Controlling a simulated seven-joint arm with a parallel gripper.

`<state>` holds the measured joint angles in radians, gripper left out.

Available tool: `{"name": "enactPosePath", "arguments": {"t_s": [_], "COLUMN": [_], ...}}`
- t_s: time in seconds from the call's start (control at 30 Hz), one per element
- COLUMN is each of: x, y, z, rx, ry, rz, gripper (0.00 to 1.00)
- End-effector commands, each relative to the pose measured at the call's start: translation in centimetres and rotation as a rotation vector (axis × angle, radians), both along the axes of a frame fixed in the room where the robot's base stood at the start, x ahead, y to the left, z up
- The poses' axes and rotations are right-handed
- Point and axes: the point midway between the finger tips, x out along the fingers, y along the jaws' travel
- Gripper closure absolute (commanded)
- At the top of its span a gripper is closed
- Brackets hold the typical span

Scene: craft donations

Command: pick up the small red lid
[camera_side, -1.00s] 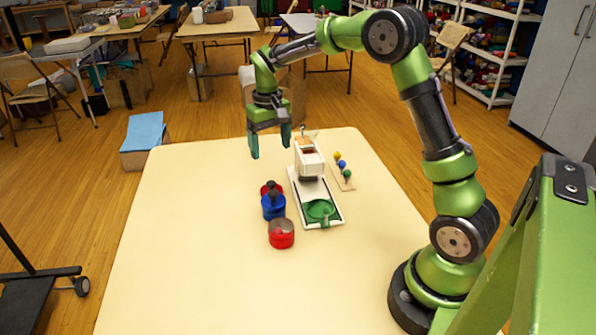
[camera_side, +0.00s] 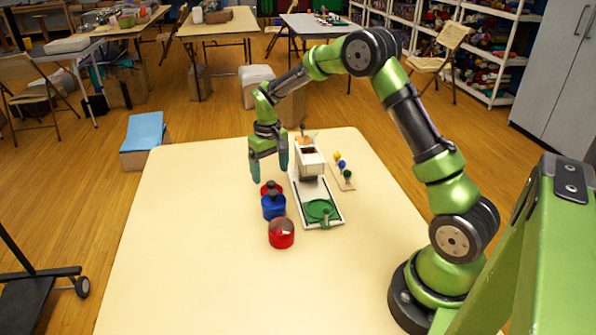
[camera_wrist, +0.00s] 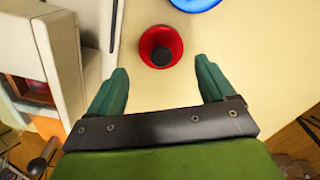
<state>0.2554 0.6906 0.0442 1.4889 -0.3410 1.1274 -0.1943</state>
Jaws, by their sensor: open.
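The small red lid (camera_side: 271,187) has a dark knob and sits at the far end of a row of round pieces on the table. It also shows in the wrist view (camera_wrist: 160,46), just beyond the fingertips and roughly centred between them. My gripper (camera_side: 269,173) is open and empty, with its fingers pointing down over the red lid's area. In the wrist view its two green fingers (camera_wrist: 163,85) stand wide apart. In the side view the blue piece partly hides the red lid. I cannot tell the exact height of the fingertips above it.
A blue lidded piece (camera_side: 273,206) is close in front of the red lid, and a red round container (camera_side: 281,233) is nearer still. A white stand with a green disc (camera_side: 320,210) is to the right. The table's left side (camera_side: 200,220) is clear.

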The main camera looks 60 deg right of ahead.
Motion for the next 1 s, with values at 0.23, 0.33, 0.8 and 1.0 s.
{"name": "enactPosePath", "arguments": {"t_s": [0.23,0.33,0.8,1.0], "x": [-0.5,-0.4,-0.4,-0.3], "y": [0.4,0.4,0.3,0.3], "z": [-3.6,-4.6,-5.0,-5.0], "rx": [0.002,0.002,0.000,0.000], "ry": [0.003,0.003,0.001,0.000], "rz": [0.000,0.000,-0.001,0.000], "gripper": [0.17,0.17,0.43,0.59]}}
